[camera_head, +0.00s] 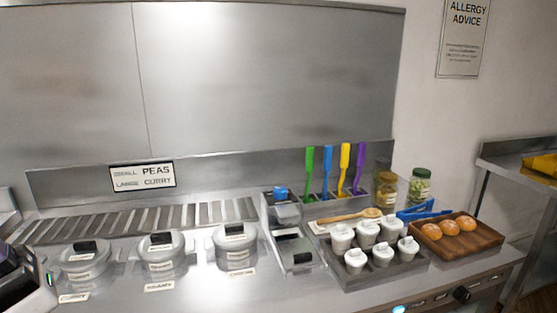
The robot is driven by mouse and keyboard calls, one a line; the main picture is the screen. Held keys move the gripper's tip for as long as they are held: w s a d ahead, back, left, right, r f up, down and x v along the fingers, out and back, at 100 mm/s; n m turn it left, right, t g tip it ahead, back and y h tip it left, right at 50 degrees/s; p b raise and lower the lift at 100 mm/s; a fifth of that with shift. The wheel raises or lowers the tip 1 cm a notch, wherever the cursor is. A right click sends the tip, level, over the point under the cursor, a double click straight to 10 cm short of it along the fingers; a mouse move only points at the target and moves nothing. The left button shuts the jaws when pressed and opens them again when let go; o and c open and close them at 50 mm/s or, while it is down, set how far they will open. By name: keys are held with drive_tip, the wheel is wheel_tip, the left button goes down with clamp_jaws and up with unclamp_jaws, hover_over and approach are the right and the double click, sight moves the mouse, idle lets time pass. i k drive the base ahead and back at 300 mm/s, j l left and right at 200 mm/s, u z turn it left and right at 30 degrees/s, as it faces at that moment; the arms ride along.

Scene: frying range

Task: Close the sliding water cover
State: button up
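A narrow metal well unit is set in the counter right of the round pots. Its flat steel cover (299,256) with a dark handle (289,237) lies over the front part. Behind it is a raised metal section (286,212) with a blue object (280,192) standing in it. I cannot make out any water, or how far the cover spans the opening. My gripper's fingers do not show. A dark and pale machine part at the lower left edge may be part of my arm; I cannot tell.
Three lidded round pots (162,256) stand left of the unit. To its right are a tray of white-lidded cups (345,277), a wooden spoon (350,215) and a wooden board (483,243) with buns. Coloured utensils (344,168) stand behind. Air above the counter is free.

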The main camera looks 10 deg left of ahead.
sight(297, 249)
drive_tip(key=i+j+z, duration=0.1)
drive_tip(key=j+z, duration=0.9)
